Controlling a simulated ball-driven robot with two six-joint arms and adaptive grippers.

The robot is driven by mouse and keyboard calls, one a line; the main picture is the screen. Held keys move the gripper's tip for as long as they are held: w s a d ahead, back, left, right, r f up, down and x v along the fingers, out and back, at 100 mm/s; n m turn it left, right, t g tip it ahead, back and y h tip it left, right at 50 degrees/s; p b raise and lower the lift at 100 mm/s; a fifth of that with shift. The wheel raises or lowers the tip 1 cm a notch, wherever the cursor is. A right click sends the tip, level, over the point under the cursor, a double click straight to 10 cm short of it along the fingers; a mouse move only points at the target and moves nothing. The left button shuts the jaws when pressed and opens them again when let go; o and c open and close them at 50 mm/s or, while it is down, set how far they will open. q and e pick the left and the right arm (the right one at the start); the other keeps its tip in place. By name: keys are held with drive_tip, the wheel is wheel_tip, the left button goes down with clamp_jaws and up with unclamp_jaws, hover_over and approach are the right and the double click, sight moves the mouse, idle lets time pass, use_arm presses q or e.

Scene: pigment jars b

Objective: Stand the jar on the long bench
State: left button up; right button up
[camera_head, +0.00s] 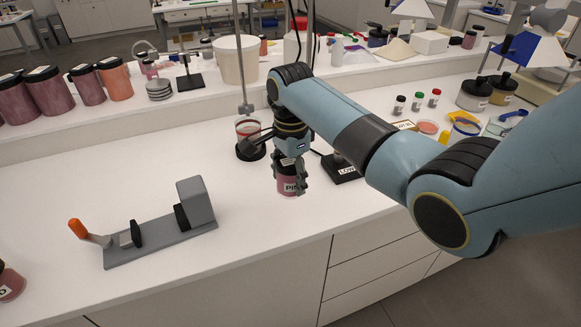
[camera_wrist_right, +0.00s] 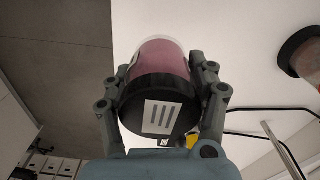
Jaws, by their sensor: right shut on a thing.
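My right gripper (camera_head: 291,172) is shut on a jar (camera_head: 287,184) of pink-red pigment, near the front edge of the long white bench (camera_head: 262,222). The jar has a dark lid and a white label, partly covered by the fingers. In the right wrist view the fingers of the gripper (camera_wrist_right: 163,95) close on both sides of the jar (camera_wrist_right: 163,58), around its black lid with a striped label. The jar looks upright. I cannot tell whether its base touches the bench. My left gripper is out of view.
A grey clamp fixture with an orange handle (camera_head: 160,234) lies left of the jar. A stand with a ring and beaker (camera_head: 248,128) and a black "LOW" block (camera_head: 342,170) are close behind. Another jar (camera_head: 10,282) is at the left edge. Bare bench lies between fixture and jar.

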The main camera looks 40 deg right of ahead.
drive_tip(key=shift+s+d+f, duration=0.1)
drive_tip(key=shift+d+f, duration=0.1)
drive_tip(key=shift+d, duration=0.05)
drive_tip(key=shift+f, duration=0.55)
wheel_tip(320, 180, down, 5)
drive_tip(key=shift+r+b, duration=0.1)
drive_tip(key=shift+b, duration=1.15)
drive_tip(key=shift+f+b, duration=0.4)
drive_tip(key=shift+b, duration=0.05)
use_arm(q)
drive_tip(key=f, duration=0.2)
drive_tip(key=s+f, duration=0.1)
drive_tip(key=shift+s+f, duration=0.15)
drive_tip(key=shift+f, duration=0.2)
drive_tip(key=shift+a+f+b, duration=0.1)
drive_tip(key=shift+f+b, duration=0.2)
drive_tip(key=shift+b, duration=0.05)
use_arm(e)
drive_tip(key=shift+f, duration=0.55)
drive_tip(key=o, duration=1.3)
